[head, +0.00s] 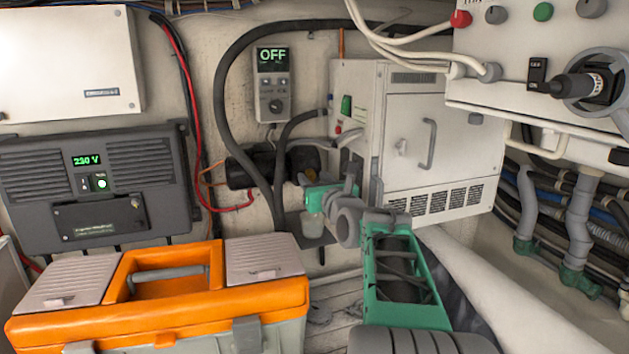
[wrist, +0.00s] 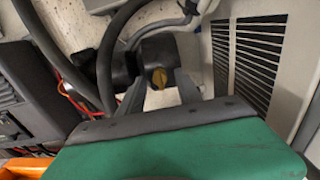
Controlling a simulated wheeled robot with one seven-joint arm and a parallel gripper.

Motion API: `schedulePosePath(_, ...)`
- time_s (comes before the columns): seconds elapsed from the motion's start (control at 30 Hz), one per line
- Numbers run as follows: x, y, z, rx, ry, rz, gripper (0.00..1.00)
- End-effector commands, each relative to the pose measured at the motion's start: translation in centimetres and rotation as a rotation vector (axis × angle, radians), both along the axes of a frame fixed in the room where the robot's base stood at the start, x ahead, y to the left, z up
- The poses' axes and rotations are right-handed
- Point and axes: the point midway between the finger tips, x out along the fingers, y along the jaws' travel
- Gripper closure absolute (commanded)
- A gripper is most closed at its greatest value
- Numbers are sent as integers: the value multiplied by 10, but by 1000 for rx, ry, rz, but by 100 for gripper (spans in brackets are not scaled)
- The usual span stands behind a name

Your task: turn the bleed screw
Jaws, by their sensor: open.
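A small clear cup (head: 313,225) stands on a dark shelf below the pump. Black hoses (head: 222,90) and red cables run beside it. A white cabinet (head: 405,130) stands close on the right. An orange toolbox (head: 165,300) fills the front left.

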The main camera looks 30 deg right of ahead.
Motion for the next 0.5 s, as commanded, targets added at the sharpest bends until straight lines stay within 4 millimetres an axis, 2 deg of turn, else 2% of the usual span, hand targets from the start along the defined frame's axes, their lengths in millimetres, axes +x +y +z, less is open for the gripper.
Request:
schedulePosePath(0.17, -16, 3, -1, -2, -3, -2, 59)
schedulePosePath(0.4, -64, 15, -1, -2, -1, -4, 59)
schedulePosePath(0.5, -74, 18, -1, -1, -1, -3, 59)
